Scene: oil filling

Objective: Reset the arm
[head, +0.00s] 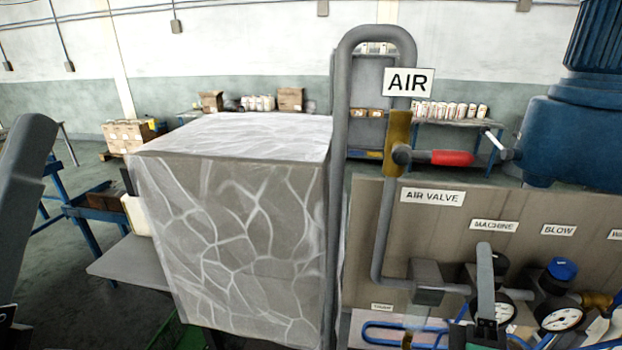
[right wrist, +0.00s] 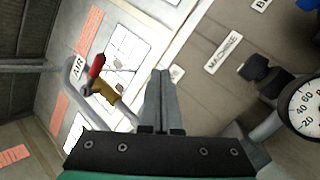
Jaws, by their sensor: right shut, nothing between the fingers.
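My right gripper (head: 485,250) stands upright at the lower right of the head view, in front of the gauge panel. In the right wrist view its two fingers (right wrist: 160,75) are together, with nothing between them. The air valve with its red handle (head: 452,158) is on the grey pipe under the AIR sign, above and left of the gripper. The red handle also shows in the right wrist view (right wrist: 97,66), apart from the fingers. A grey link of my left arm is at the left edge of the head view; its gripper is not visible.
A panel (head: 370,215) carries labels, a pressure gauge (head: 561,318) and valves close around my right gripper. A large grey veined block (head: 240,245) stands left of the pipe (head: 341,130). A blue machine (head: 570,140) is at the right. Blue hoses (head: 390,325) lie below.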

